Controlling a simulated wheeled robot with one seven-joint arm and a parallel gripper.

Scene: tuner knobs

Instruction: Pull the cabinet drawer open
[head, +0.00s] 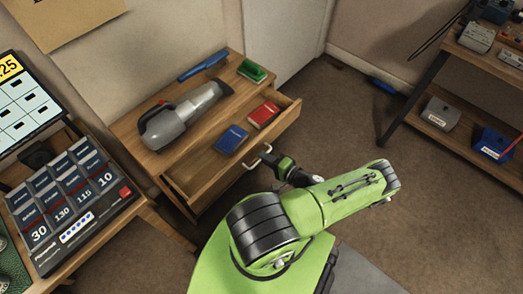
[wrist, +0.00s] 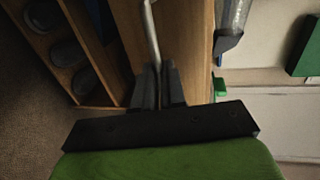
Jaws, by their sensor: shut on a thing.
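The wooden cabinet (head: 140,117) stands against the wall in the head view. Its drawer (head: 290,117) stands partly out, with a blue book (head: 231,139) and a red book (head: 264,114) in it. A pale metal handle (head: 257,157) is on the drawer front. My gripper (head: 275,162) is at the handle's right end. In the wrist view my gripper's dark fingers (wrist: 161,72) are closed around the handle bar (wrist: 151,30), against the wooden front (wrist: 196,60). The fingertips are small and partly hidden in the head view.
On the cabinet top are a grey handheld vacuum (head: 180,118), a blue tool (head: 203,65) and a green brush (head: 252,71). A table with a keyed panel (head: 75,210) is at left. A shelf (head: 460,140) stands at right. The carpet (head: 330,120) between is mostly clear.

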